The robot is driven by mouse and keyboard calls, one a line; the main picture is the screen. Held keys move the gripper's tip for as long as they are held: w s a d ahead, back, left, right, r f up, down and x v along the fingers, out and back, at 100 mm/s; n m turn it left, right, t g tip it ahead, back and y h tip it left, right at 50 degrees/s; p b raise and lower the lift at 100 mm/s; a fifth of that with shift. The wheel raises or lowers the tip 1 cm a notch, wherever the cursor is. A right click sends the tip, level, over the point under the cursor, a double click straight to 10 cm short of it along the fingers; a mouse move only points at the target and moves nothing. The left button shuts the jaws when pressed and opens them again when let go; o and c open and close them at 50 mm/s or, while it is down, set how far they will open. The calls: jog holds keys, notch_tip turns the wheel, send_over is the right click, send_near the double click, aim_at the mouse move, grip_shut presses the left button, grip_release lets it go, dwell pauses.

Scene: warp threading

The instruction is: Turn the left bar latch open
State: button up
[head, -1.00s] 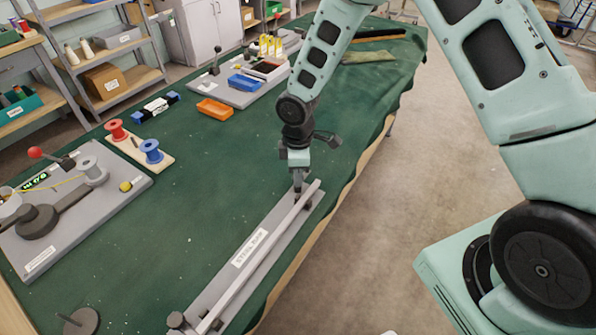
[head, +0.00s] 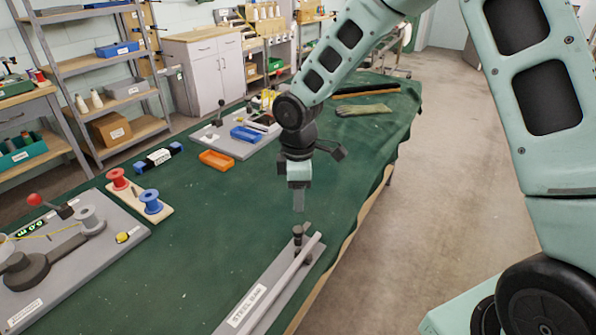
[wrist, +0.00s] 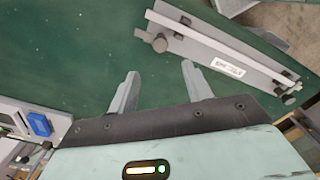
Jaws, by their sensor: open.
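The pale steel bar (head: 282,283) lies along a grey, labelled base (head: 262,281) near the table's front edge. A dark post-like latch (head: 297,236) stands at its far end; the near end is outside the head view. My gripper (head: 298,205) hangs above this far latch, apart from it. In the wrist view, my gripper (wrist: 157,84) has its two fingers spread with nothing between them. There the bar (wrist: 220,42) shows beyond the fingers, with a round dark knob (wrist: 160,43) at one end and a dark latch (wrist: 290,98) at the other. I cannot tell how far either is turned.
An orange tray (head: 216,160) and a grey board with a blue tray (head: 245,134) stand farther back. Red and blue spools (head: 150,201) and a grey fixture (head: 75,262) are at left. The green cloth (head: 215,225) between them and the bar is clear.

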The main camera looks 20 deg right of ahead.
notch_tip(320, 180, up, 6)
jog(key=shift+r, duration=0.25)
dwell(0.4)
